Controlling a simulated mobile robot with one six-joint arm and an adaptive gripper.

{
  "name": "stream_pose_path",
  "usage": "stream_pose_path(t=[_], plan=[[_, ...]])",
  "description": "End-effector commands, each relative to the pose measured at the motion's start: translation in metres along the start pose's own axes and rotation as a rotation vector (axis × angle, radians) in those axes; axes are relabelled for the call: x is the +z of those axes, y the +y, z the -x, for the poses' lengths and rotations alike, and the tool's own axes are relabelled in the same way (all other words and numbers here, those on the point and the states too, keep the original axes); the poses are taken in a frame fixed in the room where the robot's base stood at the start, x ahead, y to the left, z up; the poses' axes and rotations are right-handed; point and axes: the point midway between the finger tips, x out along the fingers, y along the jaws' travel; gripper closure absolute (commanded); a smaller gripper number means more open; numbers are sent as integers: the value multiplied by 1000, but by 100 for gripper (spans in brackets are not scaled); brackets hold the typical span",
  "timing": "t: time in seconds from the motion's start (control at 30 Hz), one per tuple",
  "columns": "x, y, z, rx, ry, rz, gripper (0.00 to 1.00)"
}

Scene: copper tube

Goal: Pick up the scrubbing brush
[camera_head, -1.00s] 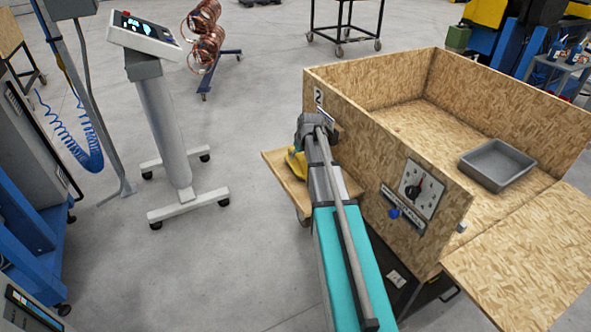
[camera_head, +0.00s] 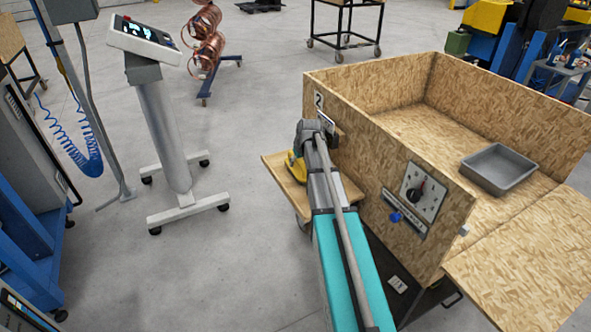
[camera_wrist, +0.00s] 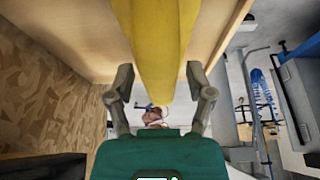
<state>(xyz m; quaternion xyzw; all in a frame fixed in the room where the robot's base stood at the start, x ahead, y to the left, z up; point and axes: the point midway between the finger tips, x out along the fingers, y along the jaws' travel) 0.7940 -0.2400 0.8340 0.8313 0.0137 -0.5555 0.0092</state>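A yellow thing (camera_head: 298,169), which looks like the scrubbing brush, rests on a small wooden side shelf (camera_head: 280,166) of the chipboard crate. My arm partly covers it in the head view. In the wrist view the yellow body (camera_wrist: 157,40) runs down from the top edge and tapers between the fingers of my gripper (camera_wrist: 158,72). The fingers are spread apart, one on each side, with a gap visible beside its narrow end. Bristles do not show, and I cannot tell whether the fingertips touch it.
The chipboard crate (camera_head: 447,225) stands close on the right of my arm, with a grey tray (camera_head: 497,170) inside. A control stand (camera_head: 165,125) is at the left. Open floor (camera_head: 235,265) lies between the stand and my arm.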

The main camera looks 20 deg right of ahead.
Motion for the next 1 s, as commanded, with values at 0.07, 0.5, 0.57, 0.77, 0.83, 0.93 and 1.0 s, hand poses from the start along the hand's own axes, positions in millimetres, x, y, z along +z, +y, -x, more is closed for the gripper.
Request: stream_pose_path(t=[0.07,0.5,0.57,0.77,0.83,0.93,1.0], plan=[[0,0,0,0,0,0,56],[0,0,0,0,0,0,100],[0,0,0,0,0,0,100],[-1,0,2,0,0,0,100],[-2,0,4,0,0,0,100],[-3,0,8,0,0,0,100],[-5,0,11,0,0,0,100]])
